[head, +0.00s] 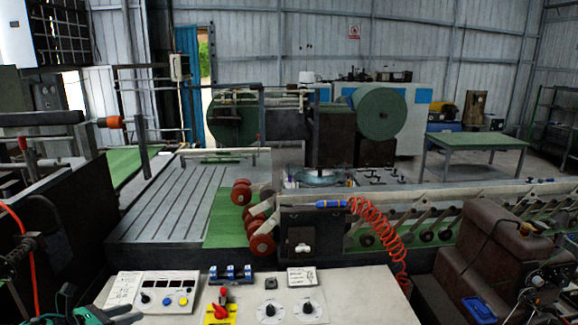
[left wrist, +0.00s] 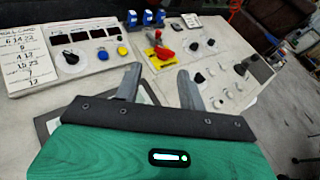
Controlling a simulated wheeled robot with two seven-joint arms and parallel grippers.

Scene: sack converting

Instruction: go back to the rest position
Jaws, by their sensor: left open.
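My left gripper (head: 108,312) shows at the bottom left edge of the head view, partly cut off, by the front edge of the control desk (head: 365,302). In the left wrist view its two grey fingers (left wrist: 160,82) stand apart with nothing held between them. They point towards the desk, in front of a red switch on a yellow plate (left wrist: 160,56). Whether the fingertips touch the desk is hard to tell. I do not make out my right gripper in either view.
The desk carries a white button panel (head: 155,291), blue switches (head: 231,273) and black knobs (head: 307,308). A coiled red hose (head: 378,230) hangs behind it. A brown stepped block (head: 490,248) stands at the right. A green table (head: 475,142) stands farther back.

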